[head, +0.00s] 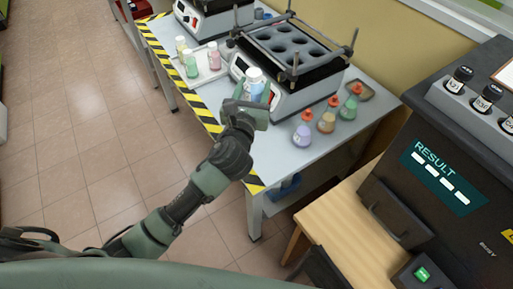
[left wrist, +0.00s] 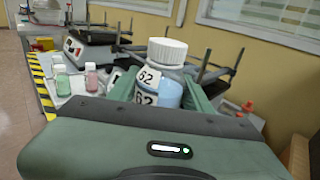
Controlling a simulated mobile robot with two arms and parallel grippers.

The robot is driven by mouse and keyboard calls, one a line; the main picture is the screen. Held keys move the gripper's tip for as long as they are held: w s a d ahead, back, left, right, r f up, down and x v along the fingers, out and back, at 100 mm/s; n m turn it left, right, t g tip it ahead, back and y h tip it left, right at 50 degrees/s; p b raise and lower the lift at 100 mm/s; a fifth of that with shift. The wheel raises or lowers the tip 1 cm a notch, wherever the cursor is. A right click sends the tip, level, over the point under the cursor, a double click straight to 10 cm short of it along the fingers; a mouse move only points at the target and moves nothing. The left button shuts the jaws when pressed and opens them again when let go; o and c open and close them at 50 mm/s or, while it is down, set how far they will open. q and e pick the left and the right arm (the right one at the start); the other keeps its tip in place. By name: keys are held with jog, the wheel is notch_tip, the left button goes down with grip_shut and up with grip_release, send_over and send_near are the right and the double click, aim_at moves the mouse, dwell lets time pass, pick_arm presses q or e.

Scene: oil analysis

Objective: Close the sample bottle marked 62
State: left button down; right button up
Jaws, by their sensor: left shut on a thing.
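The sample bottle marked 62 (left wrist: 170,88) holds light blue contents and carries white labels reading 62. A white cap (left wrist: 167,51) sits on top of it; I cannot tell whether it is tight. My left gripper (head: 252,93) is shut on the bottle, with one green finger on each side. In the head view the bottle (head: 256,83) is upright or nearly so, in front of the heating block over the bench's front area. My right gripper is in neither view.
The bench (head: 307,152) has a striped front edge. A black block with round holes (head: 290,45) stands behind the bottle. Flasks with orange stoppers (head: 327,121) stand to its right, small capped bottles (head: 191,66) to its left. A dark analyser (head: 440,180) is at the right.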

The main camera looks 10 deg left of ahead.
pick_arm(q)
notch_tip(320, 180, down, 16)
jog(key=b, duration=0.6)
jog(key=shift+r, duration=0.2)
notch_tip(320, 180, down, 4)
jog(key=shift+b, duration=1.25)
jog(key=shift+f, duration=0.25)
jog(key=shift+r, duration=0.1)
